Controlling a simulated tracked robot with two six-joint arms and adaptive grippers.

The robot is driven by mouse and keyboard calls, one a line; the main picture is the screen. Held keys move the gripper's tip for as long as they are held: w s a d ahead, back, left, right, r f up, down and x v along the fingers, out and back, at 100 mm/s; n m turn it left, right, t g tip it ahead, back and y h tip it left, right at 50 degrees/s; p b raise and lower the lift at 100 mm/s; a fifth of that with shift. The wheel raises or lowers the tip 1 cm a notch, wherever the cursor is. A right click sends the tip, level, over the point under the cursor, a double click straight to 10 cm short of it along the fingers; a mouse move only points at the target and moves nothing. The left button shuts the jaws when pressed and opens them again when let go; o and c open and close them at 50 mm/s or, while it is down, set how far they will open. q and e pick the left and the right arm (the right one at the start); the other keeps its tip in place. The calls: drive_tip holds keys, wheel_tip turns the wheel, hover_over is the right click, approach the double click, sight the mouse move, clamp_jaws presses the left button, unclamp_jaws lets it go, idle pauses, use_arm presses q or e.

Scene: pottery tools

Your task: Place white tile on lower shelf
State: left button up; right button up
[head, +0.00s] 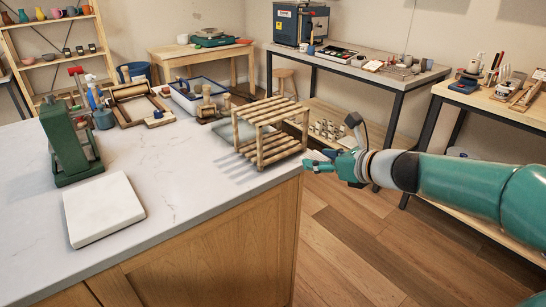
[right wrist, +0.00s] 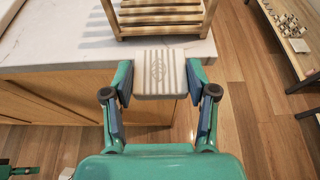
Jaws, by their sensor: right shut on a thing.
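My right gripper (head: 318,160) is shut on a white tile (right wrist: 158,74), which has a round emblem and striped shadows across it. The tile is held flat at the counter's edge, just in front of the wooden slatted rack. The rack (head: 236,131) stands near the counter's right corner, with an upper slatted shelf and a lower shelf (head: 275,150). Part of the rack also shows at the top of the right wrist view (right wrist: 165,30). In the head view the tile is small and mostly merged with the fingers.
A thick white slab (head: 103,208) lies on the near left of the counter, beside a green machine (head: 70,145). A wooden frame (head: 135,105) and a blue-rimmed tray (head: 198,92) stand behind. Open floor lies right of the counter.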

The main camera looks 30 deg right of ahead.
drive_tip(key=p, duration=0.4)
hover_over(274, 148)
drive_tip(key=shift+s+r, duration=0.1)
drive_tip(key=shift+s, duration=0.2)
drive_tip(key=shift+w+p, duration=0.35)
drive_tip(key=shift+w, duration=0.05)
wheel_tip(274, 148, down, 4)
drive_tip(key=b, duration=0.3)
drive_tip(key=shift+s+r, duration=0.1)
drive_tip(key=shift+r, duration=0.1)
drive_tip(key=o, duration=1.3)
